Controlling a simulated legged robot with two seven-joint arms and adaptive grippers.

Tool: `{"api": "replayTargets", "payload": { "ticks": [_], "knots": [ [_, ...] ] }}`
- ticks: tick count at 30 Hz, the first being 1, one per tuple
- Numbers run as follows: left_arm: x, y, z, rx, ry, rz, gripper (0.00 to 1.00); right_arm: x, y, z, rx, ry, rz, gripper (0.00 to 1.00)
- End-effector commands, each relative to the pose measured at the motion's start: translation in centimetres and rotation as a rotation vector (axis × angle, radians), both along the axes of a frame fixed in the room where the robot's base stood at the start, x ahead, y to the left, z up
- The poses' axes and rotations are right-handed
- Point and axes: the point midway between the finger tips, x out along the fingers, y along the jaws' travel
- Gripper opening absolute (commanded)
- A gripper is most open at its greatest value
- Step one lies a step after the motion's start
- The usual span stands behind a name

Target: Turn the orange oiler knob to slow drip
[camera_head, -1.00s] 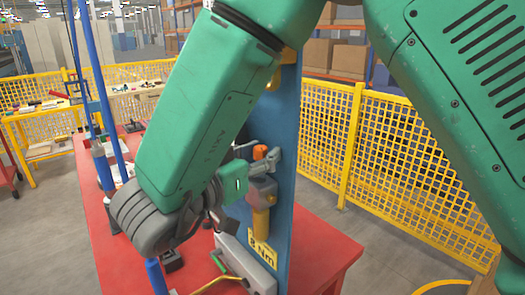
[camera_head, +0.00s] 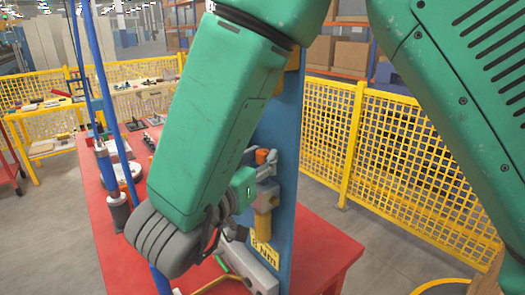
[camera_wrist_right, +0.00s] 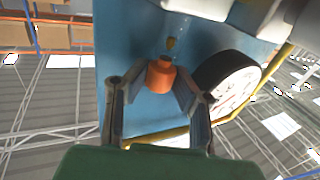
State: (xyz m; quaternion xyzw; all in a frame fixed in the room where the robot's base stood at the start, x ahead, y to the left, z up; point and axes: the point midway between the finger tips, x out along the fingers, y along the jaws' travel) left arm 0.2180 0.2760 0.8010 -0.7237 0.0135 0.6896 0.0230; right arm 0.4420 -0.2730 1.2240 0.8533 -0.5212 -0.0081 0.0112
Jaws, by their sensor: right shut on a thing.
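The orange oiler knob (camera_head: 262,156) sits on the blue upright panel (camera_head: 287,115), above a yellow-amber part (camera_head: 263,225). In the right wrist view the knob (camera_wrist_right: 159,76) is a short orange cylinder between the two grey fingers of my right gripper (camera_wrist_right: 160,84). My right gripper (camera_head: 266,167) is shut on the knob from both sides. My green forearm hides part of the panel in the head view. My left gripper is not in view.
A round white-faced gauge (camera_wrist_right: 236,91) is close beside the right finger in the wrist view. Yellow mesh fencing (camera_head: 405,155) stands behind.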

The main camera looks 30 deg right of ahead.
Motion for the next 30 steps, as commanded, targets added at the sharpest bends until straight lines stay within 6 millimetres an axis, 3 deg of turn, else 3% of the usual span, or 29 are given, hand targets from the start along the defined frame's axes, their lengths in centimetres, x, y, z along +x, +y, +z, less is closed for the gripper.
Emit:
{"api": "replayTargets", "payload": {
  "ticks": [6, 15, 30],
  "knots": [
    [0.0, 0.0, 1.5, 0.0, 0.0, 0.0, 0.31, -0.4, 0.1, 0.0, 0.001, 0.009, 0.174, 0.0],
    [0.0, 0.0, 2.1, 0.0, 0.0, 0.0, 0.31, -0.6, -0.1, -0.2, 0.003, 0.01, 0.364, 0.0],
    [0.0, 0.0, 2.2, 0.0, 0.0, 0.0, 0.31, -0.7, -0.2, -0.4, 0.007, 0.009, 0.468, 0.0]
  ]
}}
